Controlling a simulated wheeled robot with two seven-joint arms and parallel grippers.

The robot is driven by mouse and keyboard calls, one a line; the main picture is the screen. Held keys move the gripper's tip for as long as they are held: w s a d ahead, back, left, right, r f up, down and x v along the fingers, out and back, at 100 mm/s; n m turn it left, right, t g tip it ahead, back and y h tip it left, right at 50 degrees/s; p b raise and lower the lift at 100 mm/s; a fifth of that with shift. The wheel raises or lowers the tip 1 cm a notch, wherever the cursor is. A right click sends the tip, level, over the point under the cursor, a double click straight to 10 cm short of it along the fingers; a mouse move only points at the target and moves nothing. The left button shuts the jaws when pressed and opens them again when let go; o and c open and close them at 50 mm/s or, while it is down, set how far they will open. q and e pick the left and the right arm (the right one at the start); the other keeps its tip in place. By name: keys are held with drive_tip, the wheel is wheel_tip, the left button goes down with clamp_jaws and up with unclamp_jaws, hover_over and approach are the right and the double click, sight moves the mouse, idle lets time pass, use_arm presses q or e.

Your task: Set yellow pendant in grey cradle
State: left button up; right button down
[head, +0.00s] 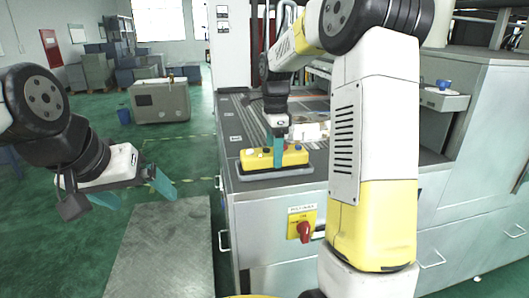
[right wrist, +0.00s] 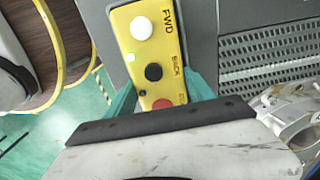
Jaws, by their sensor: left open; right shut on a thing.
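The yellow pendant (head: 296,157) is a long box with buttons on its face. It sits at the front left corner of the grey bench, over the grey cradle (head: 300,172), a flat dark grey tray. I cannot tell whether it rests in the cradle or is just above it. My right gripper (head: 278,158) is shut on the pendant from above. In the right wrist view the pendant (right wrist: 137,62) lies between the teal fingers, with white, black and red buttons and the words FWD and BACK. My left gripper (head: 134,191) is open and empty, over the floor at left.
A red rotary switch (head: 304,232) on a yellow plate is on the bench front. Castings (right wrist: 294,112) lie beside the right gripper in the right wrist view.

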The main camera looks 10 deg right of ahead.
drive_tip(key=shift+c, duration=1.9)
unclamp_jaws()
drive_tip(key=shift+f, duration=0.1)
wheel_tip(320, 180, up, 12)
drive_tip(key=s+a+f+n+t+y, duration=0.1)
drive_tip(key=s+f+n+t, duration=0.1)
drive_tip(key=s+n, duration=0.7)
drive_tip(key=s+a+f+n+t+y, duration=0.1)
drive_tip(key=s+f+n+t, duration=0.2)
drive_tip(key=s+n, duration=0.6)
drive_tip(key=shift+s+f+t, duration=0.2)
drive_tip(key=shift+s+t, duration=0.4)
drive_tip(key=shift+s, duration=2.55)
drive_tip(key=shift+a, duration=0.1)
